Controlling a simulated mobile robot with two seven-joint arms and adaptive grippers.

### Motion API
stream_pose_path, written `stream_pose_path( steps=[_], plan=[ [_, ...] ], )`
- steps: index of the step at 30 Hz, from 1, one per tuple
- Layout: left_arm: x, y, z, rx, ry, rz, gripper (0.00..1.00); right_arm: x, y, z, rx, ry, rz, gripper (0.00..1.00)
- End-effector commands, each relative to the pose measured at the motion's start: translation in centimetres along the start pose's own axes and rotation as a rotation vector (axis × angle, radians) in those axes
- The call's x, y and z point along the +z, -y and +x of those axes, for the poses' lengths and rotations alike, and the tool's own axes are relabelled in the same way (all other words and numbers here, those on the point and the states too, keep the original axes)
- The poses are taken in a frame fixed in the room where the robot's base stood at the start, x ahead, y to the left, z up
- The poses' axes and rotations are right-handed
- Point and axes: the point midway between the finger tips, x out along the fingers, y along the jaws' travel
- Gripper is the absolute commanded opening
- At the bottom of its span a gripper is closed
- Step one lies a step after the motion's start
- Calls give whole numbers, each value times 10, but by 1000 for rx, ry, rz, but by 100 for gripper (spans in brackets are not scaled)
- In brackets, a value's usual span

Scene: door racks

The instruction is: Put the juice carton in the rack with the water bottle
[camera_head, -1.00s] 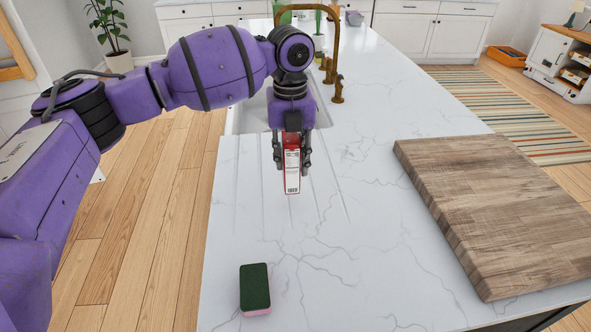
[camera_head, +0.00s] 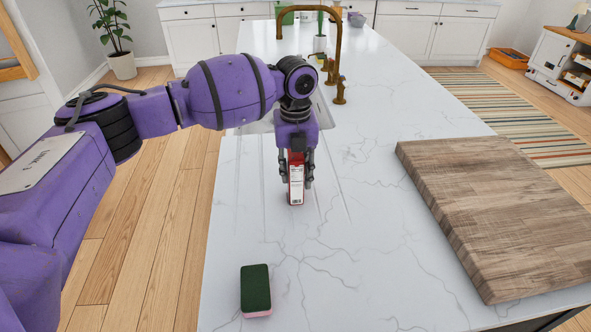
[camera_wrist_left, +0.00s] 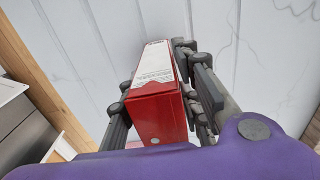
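The juice carton (camera_head: 296,187) is a tall red and white box, roughly upright over the ribbed part of the marble counter beside the sink. My left gripper (camera_head: 297,172) points down and is shut on it, one finger on each side. In the left wrist view the carton (camera_wrist_left: 158,95) sits between the fingers of the left gripper (camera_wrist_left: 163,92). I cannot tell whether the carton's lower end touches the counter. My right gripper is not in view. I see no water bottle and no rack that I can make out.
A green and pink sponge (camera_head: 255,290) lies at the counter's near left. A thick wooden board (camera_head: 505,215) covers the right side. A brass faucet (camera_head: 338,50) stands by the sink behind the gripper. The marble between sponge and board is clear.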

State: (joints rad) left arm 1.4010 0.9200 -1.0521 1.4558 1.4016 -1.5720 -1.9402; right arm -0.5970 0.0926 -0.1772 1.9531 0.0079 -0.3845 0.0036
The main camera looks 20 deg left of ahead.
Motion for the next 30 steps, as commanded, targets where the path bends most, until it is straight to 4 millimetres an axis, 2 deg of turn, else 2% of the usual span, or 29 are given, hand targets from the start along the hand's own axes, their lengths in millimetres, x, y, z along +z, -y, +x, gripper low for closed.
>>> stream_pose_path(
  steps=[1, 4, 13, 16, 20, 30],
  plan=[
    [0, 0, 0, 0, 0, 0, 37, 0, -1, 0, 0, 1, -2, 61],
    [0, 0, 0, 0, 0, 0, 50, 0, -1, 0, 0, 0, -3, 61],
    [0, 0, -1, 0, 0, 0, 50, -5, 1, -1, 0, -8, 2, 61],
    [0, 0, -7, -1, 2, 0, 50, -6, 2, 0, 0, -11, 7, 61],
    [1, 1, -28, -3, 3, 1, 50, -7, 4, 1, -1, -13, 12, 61],
    [0, 1, -98, -2, 1, 1, 50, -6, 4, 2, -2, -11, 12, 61]
  ],
)
